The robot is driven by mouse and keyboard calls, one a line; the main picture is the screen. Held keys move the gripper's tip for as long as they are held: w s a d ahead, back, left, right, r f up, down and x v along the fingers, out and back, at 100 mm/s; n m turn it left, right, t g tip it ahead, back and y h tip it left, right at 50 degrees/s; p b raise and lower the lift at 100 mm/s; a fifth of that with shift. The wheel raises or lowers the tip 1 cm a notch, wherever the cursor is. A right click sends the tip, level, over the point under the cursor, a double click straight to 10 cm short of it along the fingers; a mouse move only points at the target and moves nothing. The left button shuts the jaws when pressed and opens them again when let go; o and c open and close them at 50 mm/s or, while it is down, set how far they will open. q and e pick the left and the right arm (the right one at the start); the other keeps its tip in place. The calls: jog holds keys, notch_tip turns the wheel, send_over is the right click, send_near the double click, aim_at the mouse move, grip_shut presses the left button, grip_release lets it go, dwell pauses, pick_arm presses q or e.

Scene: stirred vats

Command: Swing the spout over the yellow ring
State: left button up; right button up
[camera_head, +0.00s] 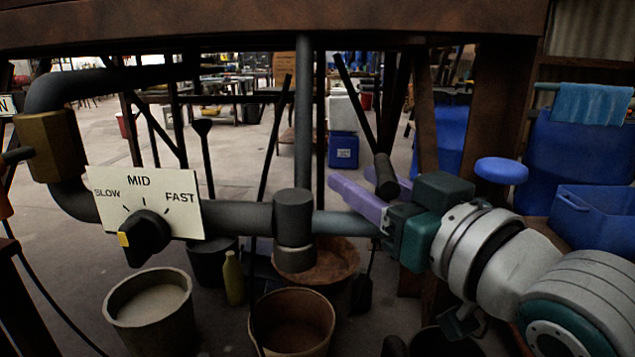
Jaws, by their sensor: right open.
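The spout appears to be the grey horizontal pipe (345,224) running right from a dark swivel collar (293,225) under a vertical pipe. Its far end is hidden behind my right gripper. A short dark handle (386,177) stands up near that end; whether it joins the pipe is hidden. My right gripper (373,184), with purple fingers, is open, with the handle between its fingers. I cannot tell whether they touch it. I see no yellow ring. My left gripper is not in view.
A SLOW/MID/FAST plate (105,185) carries a black knob (146,238). Below stand a grey bucket (118,315), a brown bucket (320,315) and a yellowish bottle (233,280). A rusty beam (260,25) crosses above. Blue tubs (590,215) stand at right.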

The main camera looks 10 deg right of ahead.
grip_shut()
dwell(1.3)
